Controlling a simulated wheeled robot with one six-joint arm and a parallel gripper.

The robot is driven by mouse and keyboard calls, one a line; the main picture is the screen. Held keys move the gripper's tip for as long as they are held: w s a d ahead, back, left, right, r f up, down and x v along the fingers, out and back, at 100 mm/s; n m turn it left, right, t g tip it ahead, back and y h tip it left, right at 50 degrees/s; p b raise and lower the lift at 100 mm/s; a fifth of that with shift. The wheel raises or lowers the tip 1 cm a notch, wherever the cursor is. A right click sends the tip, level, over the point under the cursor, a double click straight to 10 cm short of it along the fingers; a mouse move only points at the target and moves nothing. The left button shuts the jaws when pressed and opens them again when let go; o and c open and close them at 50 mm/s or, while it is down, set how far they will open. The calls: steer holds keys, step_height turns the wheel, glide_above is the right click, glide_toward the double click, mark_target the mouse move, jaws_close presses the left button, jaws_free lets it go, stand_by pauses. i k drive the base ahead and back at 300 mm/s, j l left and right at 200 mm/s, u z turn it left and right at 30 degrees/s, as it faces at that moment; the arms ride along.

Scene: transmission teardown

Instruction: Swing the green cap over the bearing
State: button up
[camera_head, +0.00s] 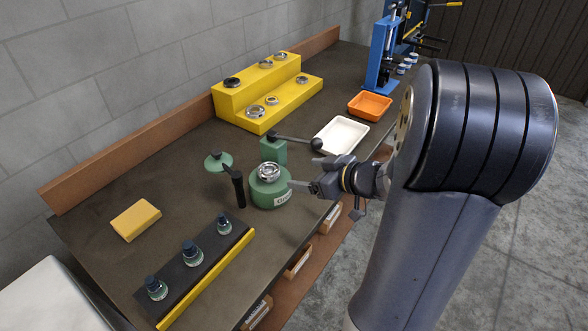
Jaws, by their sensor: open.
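The green cap (219,161) is a small disc with a dark knob, to the left of the bearing and clear of it. A black handle (237,186) stands between the cap and the green base. The silver bearing (268,171) sits uncovered on top of the round green base (270,192), which has a white label. My gripper (293,185) is open and empty, just right of the base, pointing left at it. Whether its fingertips touch the base, I cannot tell.
A green block (273,150) with a lever and black ball (317,143) stands behind the base. A white tray (341,135), orange tray (370,106), yellow stepped stand (250,93), yellow block (136,220) and bottle rack (209,268) surround it. The table left of the cap is clear.

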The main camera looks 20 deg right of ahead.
mark_target(219, 162)
steer(key=k+l, duration=0.8)
